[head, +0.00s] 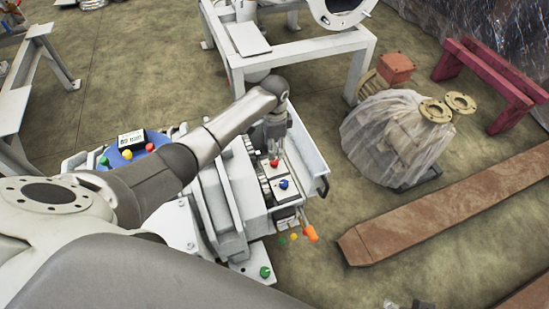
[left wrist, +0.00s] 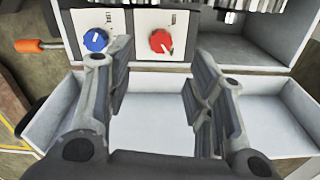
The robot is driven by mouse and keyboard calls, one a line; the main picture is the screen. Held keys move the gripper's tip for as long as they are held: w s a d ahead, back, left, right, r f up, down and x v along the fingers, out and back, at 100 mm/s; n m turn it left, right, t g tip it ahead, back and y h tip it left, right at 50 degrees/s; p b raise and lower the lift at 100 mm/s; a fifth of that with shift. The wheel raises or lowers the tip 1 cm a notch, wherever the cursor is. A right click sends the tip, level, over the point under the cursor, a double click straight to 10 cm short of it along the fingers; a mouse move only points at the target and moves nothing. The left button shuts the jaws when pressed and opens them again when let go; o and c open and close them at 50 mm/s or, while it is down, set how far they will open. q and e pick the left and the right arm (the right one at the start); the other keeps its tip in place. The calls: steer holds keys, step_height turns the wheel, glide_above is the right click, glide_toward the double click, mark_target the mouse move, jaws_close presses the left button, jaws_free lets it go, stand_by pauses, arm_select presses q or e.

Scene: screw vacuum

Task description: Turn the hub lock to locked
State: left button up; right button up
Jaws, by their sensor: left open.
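A blue knob (left wrist: 96,40) and a red knob (left wrist: 161,41) sit on a pale panel (left wrist: 130,52) of the machine. The small print beside each is too blurred to read, so I cannot tell which is the hub lock. In the head view the red knob (head: 274,163) is farther back than the blue one (head: 284,184). My left gripper (left wrist: 152,75) is open and empty, its fingers apart below the panel in the wrist view, not touching either knob. In the head view the left gripper (head: 277,128) hangs just behind the red knob. My right gripper is not seen.
A white open tray (left wrist: 150,120) lies under my left gripper. An orange handle (head: 311,233) sticks out at the machine's front. A white frame (head: 300,50) stands behind. A plastic-wrapped part (head: 385,135) and rusty beam (head: 450,200) lie to the right.

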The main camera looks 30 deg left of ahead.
mark_target(274, 161)
arm_select(q)
step_height(274, 161, down, 3)
steer(key=shift+r+b, duration=0.1)
steer(key=shift+b, duration=0.25)
step_height(274, 161, down, 4)
steer(key=shift+f+b, duration=0.1)
steer(key=shift+b, duration=0.7)
steer(key=shift+f, duration=0.6)
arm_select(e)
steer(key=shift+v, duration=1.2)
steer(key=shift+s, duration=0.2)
arm_select(q)
steer(key=c, duration=1)
